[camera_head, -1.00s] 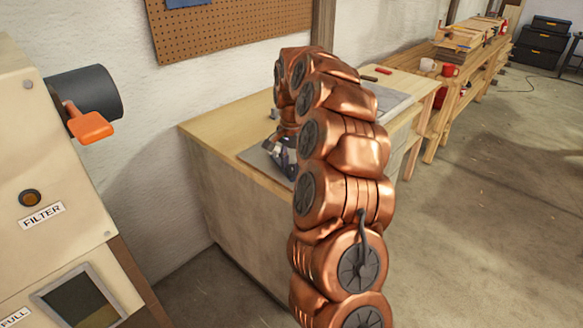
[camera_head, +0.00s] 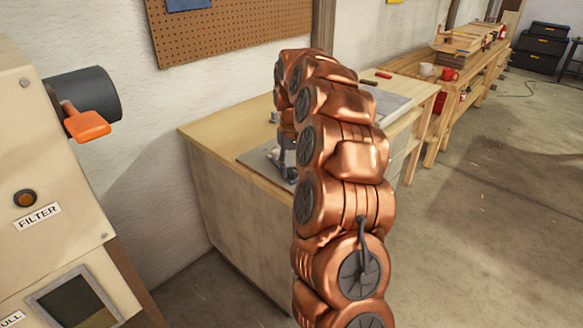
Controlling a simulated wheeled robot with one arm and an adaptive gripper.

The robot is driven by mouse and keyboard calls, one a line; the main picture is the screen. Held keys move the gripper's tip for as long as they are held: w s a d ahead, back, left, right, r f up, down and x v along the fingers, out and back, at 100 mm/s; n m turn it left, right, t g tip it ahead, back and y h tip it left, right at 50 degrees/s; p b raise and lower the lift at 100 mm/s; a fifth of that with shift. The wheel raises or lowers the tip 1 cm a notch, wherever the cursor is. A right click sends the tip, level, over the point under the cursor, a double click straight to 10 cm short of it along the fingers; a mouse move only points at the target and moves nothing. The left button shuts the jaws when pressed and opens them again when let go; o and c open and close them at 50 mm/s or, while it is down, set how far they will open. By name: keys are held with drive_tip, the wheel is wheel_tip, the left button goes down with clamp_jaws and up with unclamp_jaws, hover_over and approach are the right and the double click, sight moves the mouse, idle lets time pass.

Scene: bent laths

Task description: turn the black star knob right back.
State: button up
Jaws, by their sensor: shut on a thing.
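My gripper (camera_head: 287,158) shows only in part, dark and small, low over a grey plate (camera_head: 257,160) on the workbench. My copper arm covers most of it. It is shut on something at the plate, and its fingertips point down. I cannot make out the black star knob apart from the dark gripper; it is hidden at or behind the jaws. A small grey part (camera_head: 275,117) stands just behind the gripper, left of the arm.
The workbench (camera_head: 213,133) has bare wood at its left end. A beige machine (camera_head: 60,190) with an orange lever (camera_head: 87,125) stands close at left. The floor at right is clear.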

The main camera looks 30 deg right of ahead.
sight(292, 170)
drive_tip(key=n, duration=0.6)
drive_tip(key=shift+n+p, duration=0.3)
drive_tip(key=shift+p, duration=0.1)
drive_tip(key=n+p, duration=0.1)
drive_tip(key=n, duration=0.4)
drive_tip(key=shift+n, duration=0.3)
drive_tip(key=o, duration=1.2)
drive_tip(key=shift+c, duration=0.2)
wheel_tip(292, 170, up, 12)
